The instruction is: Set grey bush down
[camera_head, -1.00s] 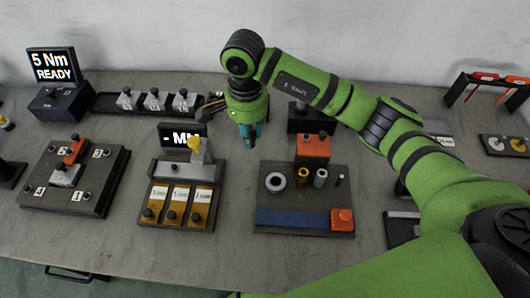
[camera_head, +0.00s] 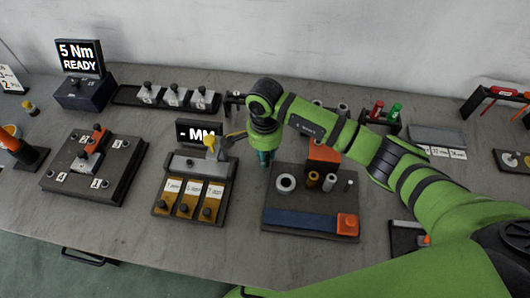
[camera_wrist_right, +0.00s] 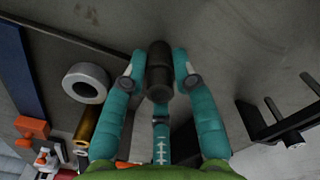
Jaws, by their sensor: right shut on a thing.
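My right gripper (camera_head: 264,160) points down just beyond the far left corner of a dark plate (camera_head: 290,232). In the right wrist view its teal fingers (camera_wrist_right: 158,75) are shut on a dark grey cylinder, which I take to be the grey bush (camera_wrist_right: 158,62). The head view does not show it clearly, and I cannot tell whether its far end touches anything. A light grey ring (camera_head: 286,183), a brass bush (camera_head: 313,179) and a light grey cylinder (camera_head: 330,182) stand on the plate. My left gripper is not in view.
The plate also carries an orange block (camera_head: 347,224), a blue strip (camera_head: 300,219) and a thin pin (camera_head: 349,185). A measuring station (camera_head: 198,168) stands to the left of my gripper. A dark rack (camera_wrist_right: 283,127) shows at right in the wrist view. Bare bench lies in front.

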